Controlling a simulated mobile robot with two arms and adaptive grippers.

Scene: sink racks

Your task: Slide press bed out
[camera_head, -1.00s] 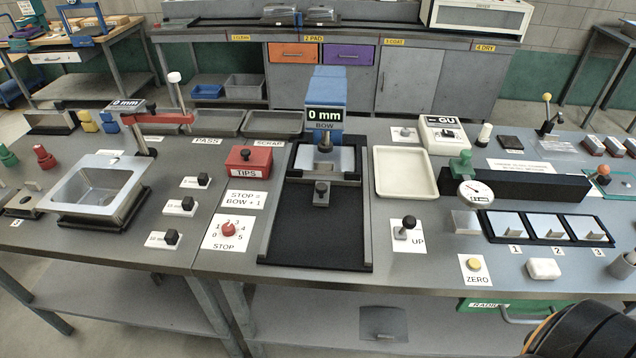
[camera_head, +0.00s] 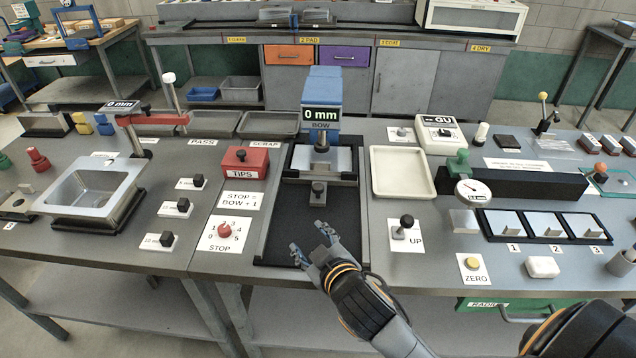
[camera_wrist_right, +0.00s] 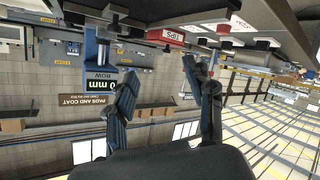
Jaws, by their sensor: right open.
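The blue press (camera_head: 322,88) stands at the back of the middle table, its display reading 0 mm above a BOW label. Its bed (camera_head: 296,160), with a pale metal plate, sits under the ram at the back of a black slide frame (camera_head: 277,225). A dark knob handle (camera_head: 318,188) sticks out at the bed's front. My right gripper (camera_head: 311,240) is open and empty over the front of the frame, short of the handle. In the right wrist view the open fingers (camera_wrist_right: 165,70) have nothing between them; the press display (camera_wrist_right: 97,85) shows beside them. My left gripper is out of view.
The red TIPS box (camera_head: 246,162) and STOP dial (camera_head: 224,230) lie left of the frame. A cream tray (camera_head: 402,194) and the UP lever (camera_head: 405,226) stand close on its right. The front of the slide frame is free of objects.

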